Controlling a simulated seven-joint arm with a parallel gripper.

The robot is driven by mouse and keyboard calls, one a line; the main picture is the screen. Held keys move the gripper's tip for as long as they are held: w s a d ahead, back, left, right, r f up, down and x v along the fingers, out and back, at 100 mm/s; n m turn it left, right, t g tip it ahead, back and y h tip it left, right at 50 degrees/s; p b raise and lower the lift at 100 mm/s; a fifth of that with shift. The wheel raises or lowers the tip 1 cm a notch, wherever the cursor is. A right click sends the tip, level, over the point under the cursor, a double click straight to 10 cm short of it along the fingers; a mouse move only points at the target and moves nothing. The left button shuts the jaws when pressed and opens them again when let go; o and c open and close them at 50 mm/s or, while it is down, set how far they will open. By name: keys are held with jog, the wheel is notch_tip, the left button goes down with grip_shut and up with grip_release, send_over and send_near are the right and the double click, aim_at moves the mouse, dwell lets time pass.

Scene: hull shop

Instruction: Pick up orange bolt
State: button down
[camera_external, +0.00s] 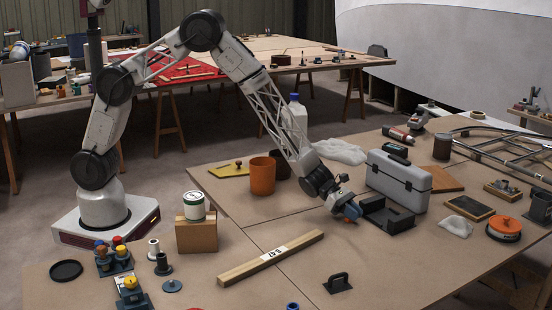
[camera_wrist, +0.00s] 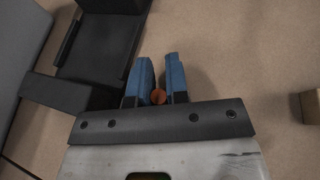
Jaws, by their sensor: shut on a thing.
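The orange bolt (camera_wrist: 158,97) shows in the wrist view as a small round orange end between the two blue fingers of my gripper (camera_wrist: 160,85). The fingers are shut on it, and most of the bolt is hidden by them. In the external view my gripper (camera_external: 349,212) points down close to the table, just left of the black open tray. A small bit of orange (camera_external: 348,220) shows at the fingertips. I cannot tell whether the bolt touches the table.
The black tray (camera_external: 399,222) and grey toolbox (camera_external: 398,180) stand right of my gripper. A wooden bar (camera_external: 270,257) lies to the front left. The table between is clear.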

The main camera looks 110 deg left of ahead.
jog(key=shift+r, duration=0.8)
notch_tip(320, 180, up, 2)
jog(key=s, duration=0.5)
jog(key=s+d+r, duration=0.1)
jog(key=s, duration=1)
jog(key=shift+d+r, duration=0.15)
jog(key=shift+d, duration=0.1)
